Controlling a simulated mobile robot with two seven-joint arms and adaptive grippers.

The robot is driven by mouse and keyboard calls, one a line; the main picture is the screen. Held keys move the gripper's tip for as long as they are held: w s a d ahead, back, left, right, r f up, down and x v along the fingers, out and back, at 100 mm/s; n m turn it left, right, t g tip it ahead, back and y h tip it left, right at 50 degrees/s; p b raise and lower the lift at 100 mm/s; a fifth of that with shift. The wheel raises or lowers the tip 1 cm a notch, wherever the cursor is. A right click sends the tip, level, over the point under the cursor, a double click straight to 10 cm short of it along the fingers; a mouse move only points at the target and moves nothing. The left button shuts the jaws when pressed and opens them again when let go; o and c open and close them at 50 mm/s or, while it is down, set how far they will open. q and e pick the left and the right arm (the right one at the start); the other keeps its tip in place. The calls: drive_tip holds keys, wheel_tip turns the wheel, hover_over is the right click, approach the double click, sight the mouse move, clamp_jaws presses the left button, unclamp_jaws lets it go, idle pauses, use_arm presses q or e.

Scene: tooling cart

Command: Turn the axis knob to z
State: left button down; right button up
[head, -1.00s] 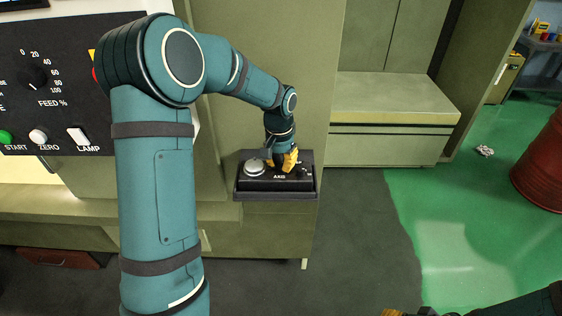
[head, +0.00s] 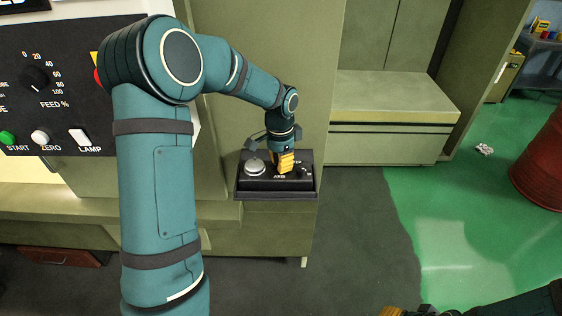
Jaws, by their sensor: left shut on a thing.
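The small black box (head: 262,184) with the label AXIS stands on a dark shelf (head: 275,195) on the front of the cabinet. The axis knob is hidden behind the yellow fingertips, so I cannot read its setting. My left gripper (head: 286,162) points down onto the box at the place above the AXIS label, shut on the axis knob. My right gripper (head: 405,312) only just shows at the bottom edge, far from the box.
A round silver dial (head: 254,168) is on the box left of my gripper, and a small black knob (head: 302,170) is to the right. A control panel (head: 40,110) is at left. A red drum (head: 542,165) stands at right. The grey and green floor is mostly clear.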

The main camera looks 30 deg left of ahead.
idle(0.4)
use_arm(q)
drive_tip(key=c, duration=0.8)
unclamp_jaws()
drive_tip(key=shift+c, duration=0.2)
wheel_tip(320, 180, up, 12)
drive_tip(key=shift+a, duration=0.2)
drive_tip(key=shift+f, duration=0.1)
